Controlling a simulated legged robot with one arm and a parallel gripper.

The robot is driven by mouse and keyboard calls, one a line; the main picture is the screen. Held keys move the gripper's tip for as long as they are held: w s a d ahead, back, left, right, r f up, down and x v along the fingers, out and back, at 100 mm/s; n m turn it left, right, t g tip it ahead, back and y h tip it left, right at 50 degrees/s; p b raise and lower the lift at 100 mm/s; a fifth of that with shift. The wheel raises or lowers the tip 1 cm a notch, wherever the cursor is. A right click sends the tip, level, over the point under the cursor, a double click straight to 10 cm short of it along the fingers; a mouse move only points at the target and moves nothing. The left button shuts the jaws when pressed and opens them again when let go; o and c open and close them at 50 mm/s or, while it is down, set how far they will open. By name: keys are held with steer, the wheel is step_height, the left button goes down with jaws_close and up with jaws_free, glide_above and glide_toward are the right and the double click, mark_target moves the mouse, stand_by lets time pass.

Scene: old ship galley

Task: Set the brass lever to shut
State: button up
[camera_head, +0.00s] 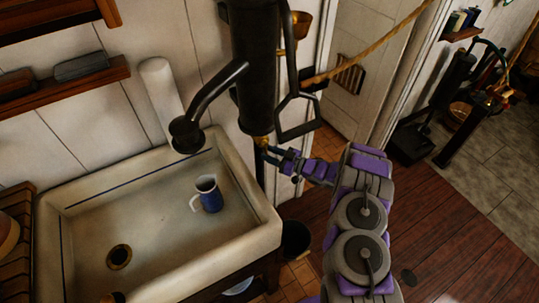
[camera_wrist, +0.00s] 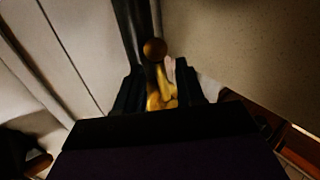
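The brass lever (camera_head: 262,142) is at the foot of the black hand pump (camera_head: 254,70), just right of the sink. In the wrist view the brass lever (camera_wrist: 164,82) shows as a yellow arm and fitting with a round, darker knob (camera_wrist: 155,49) at its top. My gripper (camera_head: 268,154) reaches in from the right, close to the lever. In the wrist view my gripper (camera_wrist: 160,88) has its two dark fingers apart, one on each side of the brass. A gap shows beside the lever, and contact cannot be made out. My wrist body hides the lower part.
A white sink (camera_head: 150,235) holds a blue and white mug (camera_head: 208,194). The black spout (camera_head: 212,100) overhangs it. The pump handle (camera_head: 299,118) hangs above my gripper. A dark bucket (camera_head: 296,239) stands below. Wooden floor (camera_head: 450,240) is clear at right.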

steer(key=shift+w+a, duration=0.1)
steer(key=shift+a, duration=0.1)
jaws_close()
stand_by(0.3)
stand_by(0.3)
